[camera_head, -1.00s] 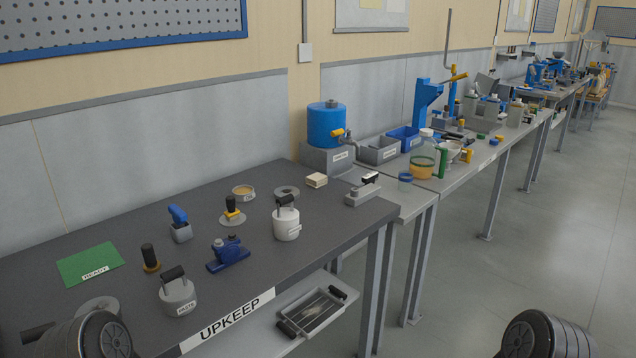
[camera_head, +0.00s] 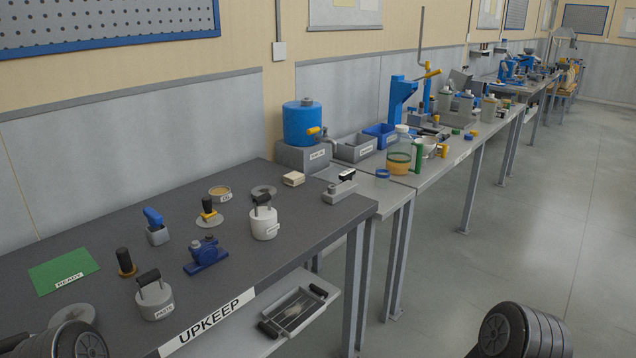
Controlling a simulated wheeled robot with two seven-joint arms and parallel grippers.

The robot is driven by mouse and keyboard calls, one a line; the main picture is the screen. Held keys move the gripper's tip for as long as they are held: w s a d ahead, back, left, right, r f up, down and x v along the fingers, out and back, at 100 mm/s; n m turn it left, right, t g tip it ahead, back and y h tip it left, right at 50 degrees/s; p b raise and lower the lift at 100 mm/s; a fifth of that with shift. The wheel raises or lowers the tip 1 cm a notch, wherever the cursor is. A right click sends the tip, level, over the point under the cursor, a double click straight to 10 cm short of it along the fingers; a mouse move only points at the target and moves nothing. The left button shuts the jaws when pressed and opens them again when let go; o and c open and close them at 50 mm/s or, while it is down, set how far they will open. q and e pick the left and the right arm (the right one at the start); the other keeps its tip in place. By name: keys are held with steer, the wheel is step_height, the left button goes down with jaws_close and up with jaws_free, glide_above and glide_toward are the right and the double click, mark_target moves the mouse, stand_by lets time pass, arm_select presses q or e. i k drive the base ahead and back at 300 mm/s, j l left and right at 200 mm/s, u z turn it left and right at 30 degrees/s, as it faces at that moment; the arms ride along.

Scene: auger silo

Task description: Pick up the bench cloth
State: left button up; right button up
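A small cream, folded-looking block (camera_head: 293,179) lies on the dark top of the upkeep bench (camera_head: 290,222), near its back right; it looks like the bench cloth, though it is too small to be sure. Nothing touches it. Only dark rounded parts of my two arms show at the bottom left and bottom right. Both grippers are out of view, and no gripper is near the cream block.
A blue tank (camera_head: 303,123) stands behind. A lower tray (camera_head: 299,312) sits under the bench. Floor is clear at right.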

mark_target(295, 178)
steer(key=i+l, duration=0.2)
steer(key=l, duration=0.2)
steer(key=i+l+u, duration=0.15)
steer(key=l, duration=0.25)
steer(key=i+l, duration=0.25)
steer(key=l, duration=0.2)
steer(key=i+l+u, duration=0.1)
steer(key=l, duration=0.35)
steer(key=i+l+u, duration=0.1)
steer(key=i+l, duration=0.15)
steer(key=l, duration=0.2)
steer(key=i+l, duration=0.2)
steer(key=l, duration=0.25)
steer(key=i+l+u, duration=0.1)
steer(key=l, duration=0.35)
steer(key=i+l+u, duration=0.1)
steer(key=l, duration=0.4)
steer(key=i, duration=0.05)
